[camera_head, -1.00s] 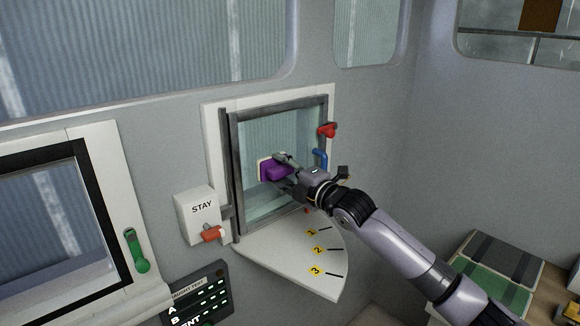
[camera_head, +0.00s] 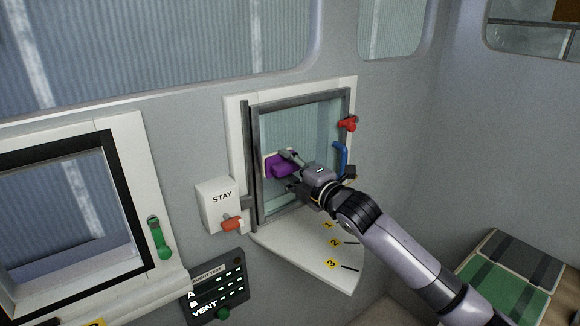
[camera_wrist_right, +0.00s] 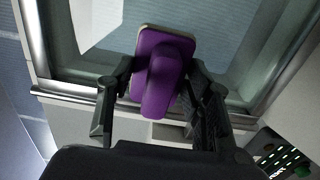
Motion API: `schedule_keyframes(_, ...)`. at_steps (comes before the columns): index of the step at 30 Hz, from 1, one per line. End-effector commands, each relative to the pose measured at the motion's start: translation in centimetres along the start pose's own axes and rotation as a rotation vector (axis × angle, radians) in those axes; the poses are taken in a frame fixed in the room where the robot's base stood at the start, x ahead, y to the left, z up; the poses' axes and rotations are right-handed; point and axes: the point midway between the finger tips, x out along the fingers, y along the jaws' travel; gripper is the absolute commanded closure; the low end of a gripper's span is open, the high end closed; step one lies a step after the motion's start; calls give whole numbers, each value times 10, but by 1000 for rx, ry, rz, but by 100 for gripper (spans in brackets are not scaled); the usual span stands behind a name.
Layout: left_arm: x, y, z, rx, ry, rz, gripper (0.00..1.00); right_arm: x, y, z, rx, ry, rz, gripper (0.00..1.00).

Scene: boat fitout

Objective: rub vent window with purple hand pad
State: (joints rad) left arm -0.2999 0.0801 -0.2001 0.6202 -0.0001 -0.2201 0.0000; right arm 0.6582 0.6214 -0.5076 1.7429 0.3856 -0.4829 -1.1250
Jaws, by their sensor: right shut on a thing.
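The vent window (camera_head: 313,128) is a small pane in a grey metal frame, set in a white surround on the wall. My right gripper (camera_head: 289,169) is shut on the purple hand pad (camera_head: 281,165) in front of the lower left part of the pane. In the right wrist view the pad (camera_wrist_right: 158,85) sits between both fingers of my gripper (camera_wrist_right: 155,95), with its pale face turned toward the glass. I cannot tell whether that face touches the glass. My left gripper is not in view.
A white STAY box (camera_head: 217,205) with an orange-red lever (camera_head: 232,224) is left of the window. A red knob (camera_head: 347,124) and a blue handle (camera_head: 341,158) are at its right edge. A numbered white shelf (camera_head: 310,258) juts out below. A dark panel (camera_head: 214,287) is lower left.

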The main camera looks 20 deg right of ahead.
Motion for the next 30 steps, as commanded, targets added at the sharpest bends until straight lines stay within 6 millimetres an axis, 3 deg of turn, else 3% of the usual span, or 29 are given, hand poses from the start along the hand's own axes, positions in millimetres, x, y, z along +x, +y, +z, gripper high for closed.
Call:
schedule_keyframes(1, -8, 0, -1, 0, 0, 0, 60, 1, 10, -1, 0, 3, 6, 76)
schedule_keyframes(3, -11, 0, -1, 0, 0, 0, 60, 1, 13, -1, -1, 3, 6, 76)
schedule_keyframes(30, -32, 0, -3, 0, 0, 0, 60, 2, 13, 58, -3, -2, 3, 76)
